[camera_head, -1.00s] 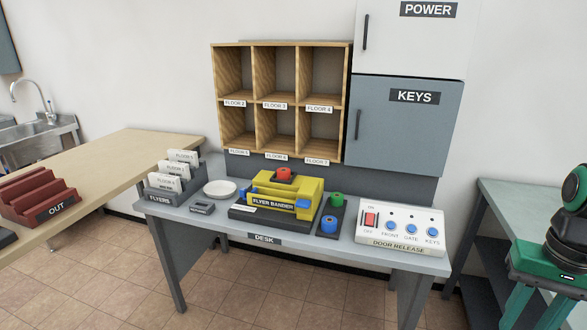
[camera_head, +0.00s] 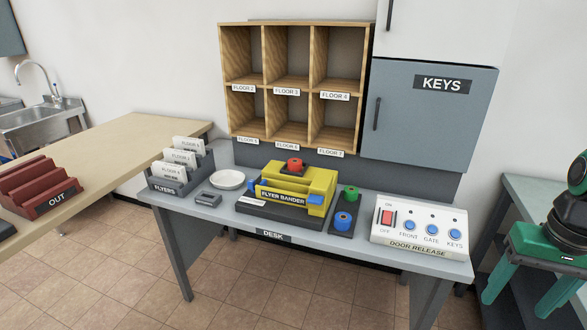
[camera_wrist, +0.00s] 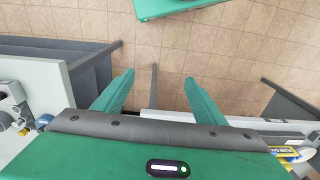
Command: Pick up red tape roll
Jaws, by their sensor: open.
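The red tape roll (camera_head: 294,164) sits on top of the yellow flyer bander (camera_head: 318,180), which stands on the grey desk (camera_head: 225,212). A green tape roll (camera_head: 350,194) and a blue tape roll (camera_head: 343,220) stand on a dark holder just right of the bander. My gripper (camera_head: 519,303) is at the right edge of the head view, well right of the desk items and apart from the red roll. In the wrist view my gripper's (camera_wrist: 160,92) two green fingers are spread with nothing between them, over the tiled floor. The red roll is not discernible there.
A door release panel (camera_head: 418,226) stands at the desk's right end. A white plate (camera_head: 228,179), a small grey box (camera_head: 208,199) and a flyers rack (camera_head: 180,178) are on its left. Wooden pigeonholes (camera_head: 290,87) and a keys cabinet (camera_head: 430,120) hang above.

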